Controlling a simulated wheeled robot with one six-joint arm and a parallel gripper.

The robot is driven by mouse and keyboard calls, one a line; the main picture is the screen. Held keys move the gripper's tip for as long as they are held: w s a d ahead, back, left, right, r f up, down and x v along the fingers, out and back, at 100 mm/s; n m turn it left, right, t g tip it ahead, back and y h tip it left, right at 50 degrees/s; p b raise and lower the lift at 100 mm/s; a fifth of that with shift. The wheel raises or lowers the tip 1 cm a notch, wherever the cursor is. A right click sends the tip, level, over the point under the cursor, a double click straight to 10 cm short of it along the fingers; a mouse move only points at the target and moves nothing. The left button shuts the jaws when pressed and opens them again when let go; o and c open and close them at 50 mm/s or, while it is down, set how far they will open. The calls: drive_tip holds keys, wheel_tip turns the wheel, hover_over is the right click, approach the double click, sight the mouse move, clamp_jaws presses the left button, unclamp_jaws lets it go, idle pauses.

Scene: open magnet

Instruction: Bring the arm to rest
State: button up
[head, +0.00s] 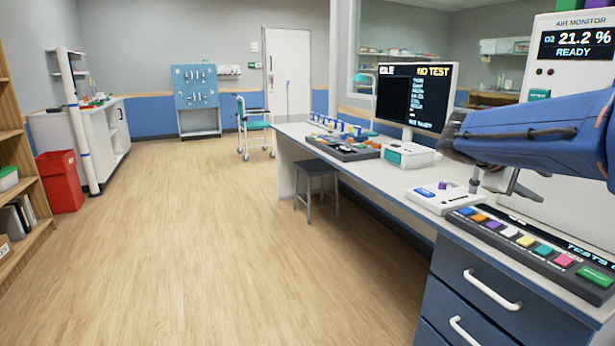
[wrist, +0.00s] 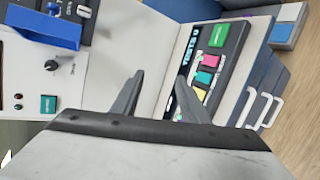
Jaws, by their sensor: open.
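My arm (head: 545,128) reaches in from the right in the head view, over the long counter (head: 400,172). My gripper (head: 496,184) hangs above the counter, between the monitor and the row of coloured buttons. In the wrist view my gripper (wrist: 160,88) shows two grey fingers spread apart with nothing between them. The button panel (wrist: 213,72) lies beyond the right finger in that view. Whether the fingertips touch anything below is hard to tell, but they look clear.
The button panel (head: 530,245) sits at the counter's near end. A white device with a purple knob (head: 445,186) is left of it. A tall air monitor (head: 575,45) stands behind my arm. A screen (head: 413,97) and stool (head: 316,178) are farther away. The wooden floor (head: 190,230) is open.

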drive_tip(key=s+a+f+m+t+y, duration=0.3)
drive_tip(key=s+a+f+y, duration=0.9)
drive_tip(key=s+a+f, duration=1.1)
drive_tip(key=shift+s+a+m+y, duration=0.35)
drive_tip(key=shift+a+m, duration=0.45)
drive_tip(key=shift+a, duration=0.3)
drive_tip(key=w+d+r+m+t+h, duration=0.1)
drive_tip(key=w+d+r+m+h, duration=0.3)
drive_tip(key=w+d+r, duration=0.85)
drive_tip(key=w+d+r+m+t+h, duration=0.1)
drive_tip(key=w+d+r+m+h, duration=0.2)
drive_tip(key=w+d+r+h, duration=0.9)
drive_tip(key=w+d+r+m, duration=0.3)
drive_tip(key=w+d+r, duration=0.55)
drive_tip(key=r, duration=0.75)
drive_tip(key=shift+t+h, duration=0.25)
drive_tip(key=shift+t, duration=0.15)
drive_tip(key=x, duration=1.7)
drive_tip(key=shift+w+d+r, duration=0.15)
drive_tip(key=shift+w, duration=0.15)
